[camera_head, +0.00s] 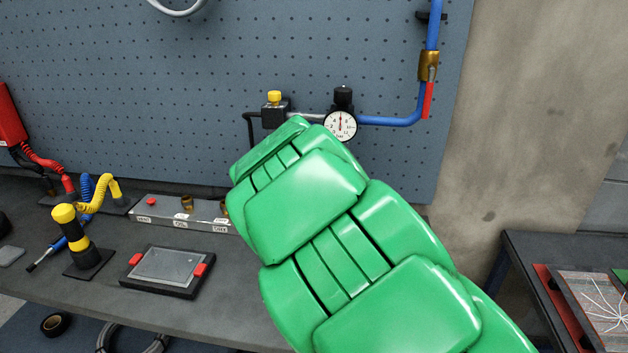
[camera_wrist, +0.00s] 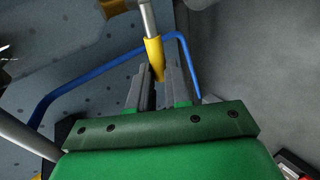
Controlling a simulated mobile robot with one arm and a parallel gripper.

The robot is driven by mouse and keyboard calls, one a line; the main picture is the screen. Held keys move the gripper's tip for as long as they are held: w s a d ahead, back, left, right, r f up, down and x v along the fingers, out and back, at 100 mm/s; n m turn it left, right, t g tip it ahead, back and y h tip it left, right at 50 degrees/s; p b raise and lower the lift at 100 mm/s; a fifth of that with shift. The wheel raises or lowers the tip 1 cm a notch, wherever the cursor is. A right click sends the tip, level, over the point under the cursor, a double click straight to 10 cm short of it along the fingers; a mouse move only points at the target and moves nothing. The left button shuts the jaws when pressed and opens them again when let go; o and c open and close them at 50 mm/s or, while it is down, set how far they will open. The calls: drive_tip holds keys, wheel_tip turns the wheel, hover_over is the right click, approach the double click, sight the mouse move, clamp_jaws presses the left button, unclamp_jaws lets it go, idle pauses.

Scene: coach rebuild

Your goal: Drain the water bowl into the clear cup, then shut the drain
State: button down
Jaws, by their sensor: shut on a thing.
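In the head view my green arm covers the area below the round gauge (camera_head: 340,126), so my gripper, the water bowl and its drain cannot be made out there. In the wrist view my gripper (camera_wrist: 160,80) has its two grey fingers closed around the lower end of a yellow-sleeved part (camera_wrist: 154,56). That part is on a pale grey rod (camera_wrist: 148,18). I cannot tell whether the yellow part is the drain's handle. I see no clear cup in either view.
A blue pipe (camera_head: 392,122) runs right from the gauge, then up to a brass valve (camera_head: 428,66) with a red lever (camera_head: 428,101) hanging down. A yellow-capped unit (camera_head: 274,108) is left of the gauge. The bench (camera_head: 215,325) below holds a grey-screened device (camera_head: 167,268) and a yellow-black post (camera_head: 74,232).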

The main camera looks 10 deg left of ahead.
drive_tip(key=shift+a+f, duration=0.1)
drive_tip(key=shift+a, duration=0.05)
idle(0.4)
drive_tip(key=c, duration=1.1)
unclamp_jaws()
drive_tip(key=shift+v, duration=3.95)
